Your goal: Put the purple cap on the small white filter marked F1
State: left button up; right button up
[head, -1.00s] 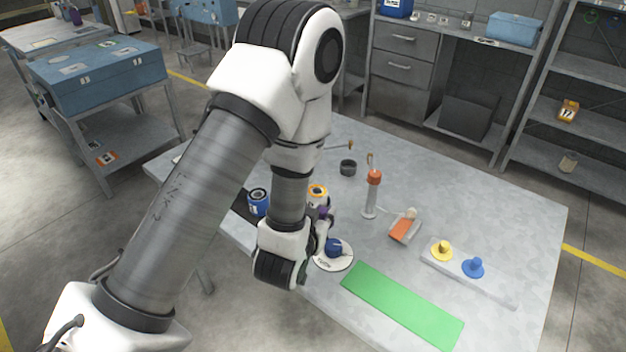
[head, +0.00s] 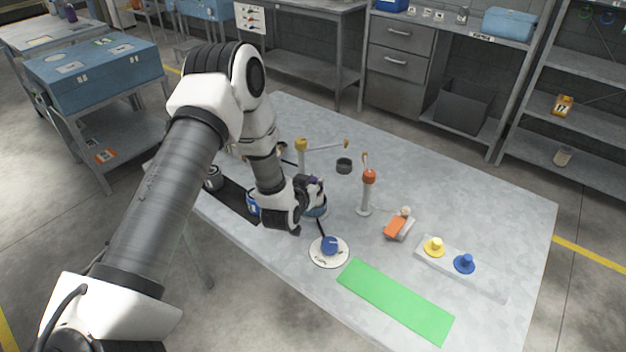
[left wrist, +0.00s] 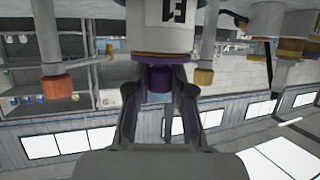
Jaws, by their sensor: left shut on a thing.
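The purple cap (left wrist: 160,82) is between the fingers of my left gripper (left wrist: 159,100), which is shut on it. A bit of purple (head: 314,180) also shows at the gripper (head: 312,188) in the head view. In the left wrist view, which looks inverted, the white filter marked F1 (left wrist: 165,12) is at the top centre, with an orange-yellow rim (left wrist: 160,55). The cap is in line with this rim and very close; I cannot tell if they touch. In the head view the gripper largely hides the filter. My right gripper is not in view.
A post with a red-orange top (head: 368,178) stands right of the gripper, and a yellow-topped post (head: 301,146) behind it. A blue knob (head: 330,243) sits on a round white plate in front. A green mat (head: 395,300) lies at the front edge.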

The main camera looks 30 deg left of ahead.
pick_arm(q)
jog(key=shift+s+d, duration=0.1)
jog(key=shift+s, duration=0.05)
jog(key=o, duration=0.9)
jog(key=shift+f, duration=0.1)
jog(key=shift+r, duration=0.2)
jog(key=b+v, duration=0.2)
jog(key=v, duration=1)
jog(key=shift+b, duration=0.3)
jog(key=shift+f, duration=0.1)
